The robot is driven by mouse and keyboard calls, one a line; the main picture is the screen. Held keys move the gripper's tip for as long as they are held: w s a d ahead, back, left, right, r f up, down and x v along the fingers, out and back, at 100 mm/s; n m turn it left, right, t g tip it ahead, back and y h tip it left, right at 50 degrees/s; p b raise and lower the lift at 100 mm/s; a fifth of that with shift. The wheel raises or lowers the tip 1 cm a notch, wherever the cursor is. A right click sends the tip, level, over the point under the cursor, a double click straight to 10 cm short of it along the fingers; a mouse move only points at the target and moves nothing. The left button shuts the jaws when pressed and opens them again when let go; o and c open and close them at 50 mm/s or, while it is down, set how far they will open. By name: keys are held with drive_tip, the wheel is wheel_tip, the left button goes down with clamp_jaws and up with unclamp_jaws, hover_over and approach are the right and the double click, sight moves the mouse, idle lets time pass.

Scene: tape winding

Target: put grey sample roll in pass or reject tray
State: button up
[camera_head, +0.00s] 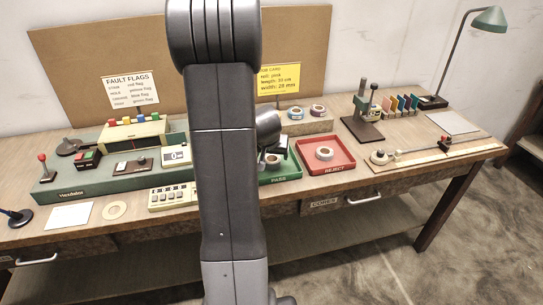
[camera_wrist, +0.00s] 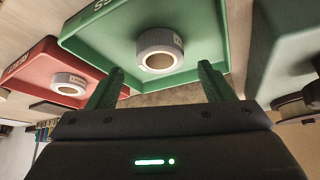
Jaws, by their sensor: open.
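A grey roll (camera_wrist: 160,52) with a pale core and a small label lies in the green PASS tray (camera_wrist: 105,38). In the head view this roll (camera_head: 273,160) is partly hidden by my arm, and so is the PASS tray (camera_head: 283,178). Another grey roll (camera_head: 324,153) lies in the red REJECT tray (camera_head: 342,165); in the wrist view it (camera_wrist: 69,83) is at the left. My gripper (camera_wrist: 161,78) is open, its green fingers apart at the tray's near side. The roll lies beyond the fingertips, not between them.
The green winder (camera_head: 75,183) with knobs and buttons stands left of my arm. More rolls (camera_head: 318,111) sit on a rack behind the trays. A dark stand (camera_head: 362,120) and a measuring rail (camera_head: 425,152) are to the right. The fault flags card (camera_head: 131,88) hangs behind.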

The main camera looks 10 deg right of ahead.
sight(272, 157)
drive_tip(key=v, duration=0.8)
drive_tip(key=shift+s+r, duration=0.2)
drive_tip(key=shift+r, duration=0.05)
drive_tip(key=shift+f, duration=0.15)
drive_tip(key=b+x, duration=0.1)
drive_tip(key=x, duration=1.1)
drive_tip(key=shift+f, duration=0.1)
drive_tip(key=shift+r, duration=0.25)
